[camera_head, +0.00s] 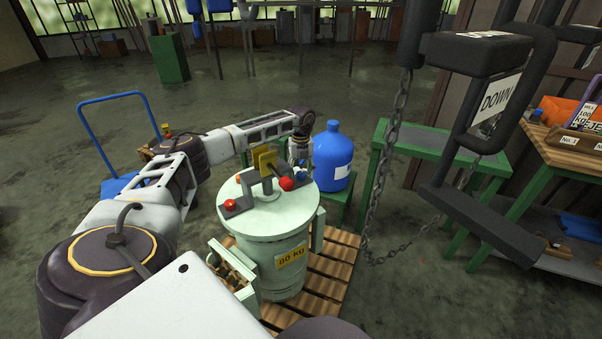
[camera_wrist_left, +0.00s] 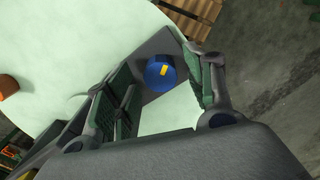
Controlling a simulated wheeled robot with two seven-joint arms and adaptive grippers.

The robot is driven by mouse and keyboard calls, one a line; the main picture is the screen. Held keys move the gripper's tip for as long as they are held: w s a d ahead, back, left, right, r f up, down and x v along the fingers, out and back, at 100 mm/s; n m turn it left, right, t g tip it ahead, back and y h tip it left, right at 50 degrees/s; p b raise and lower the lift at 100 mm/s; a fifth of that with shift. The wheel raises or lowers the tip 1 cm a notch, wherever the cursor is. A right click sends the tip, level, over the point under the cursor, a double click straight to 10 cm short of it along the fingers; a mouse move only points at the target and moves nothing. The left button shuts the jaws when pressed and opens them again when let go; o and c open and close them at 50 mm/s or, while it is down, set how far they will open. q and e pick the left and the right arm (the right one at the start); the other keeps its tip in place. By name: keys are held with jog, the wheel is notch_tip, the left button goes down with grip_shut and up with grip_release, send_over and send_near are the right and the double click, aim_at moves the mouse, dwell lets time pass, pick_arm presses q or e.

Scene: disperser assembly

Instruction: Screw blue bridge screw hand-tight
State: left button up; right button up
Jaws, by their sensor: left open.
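The blue bridge screw (camera_head: 301,176) sits at the right end of the grey bridge (camera_head: 236,207) on top of the pale green drum (camera_head: 262,245). In the left wrist view the screw (camera_wrist_left: 160,72) is a round blue head with a yellow mark. My left gripper (camera_head: 300,163) is over the drum's far right side, pointing down. In its wrist view the left gripper (camera_wrist_left: 162,82) is open, with one finger on each side of the screw head and gaps showing. Whether the fingertips reach down to the head's height is hard to tell. My right gripper is not in view.
The drum is on a wooden pallet (camera_head: 335,270). A blue bottle (camera_head: 333,150) stands close behind. A chain (camera_head: 372,190) and black hoist control (camera_head: 485,110) hang at right.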

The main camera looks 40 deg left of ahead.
pick_arm(q)
jog(key=shift+f, duration=0.15)
jog(key=shift+c, duration=0.4)
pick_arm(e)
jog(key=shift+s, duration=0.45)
pick_arm(q)
jog(key=c, duration=0.9)
jog(key=shift+c, duration=0.2)
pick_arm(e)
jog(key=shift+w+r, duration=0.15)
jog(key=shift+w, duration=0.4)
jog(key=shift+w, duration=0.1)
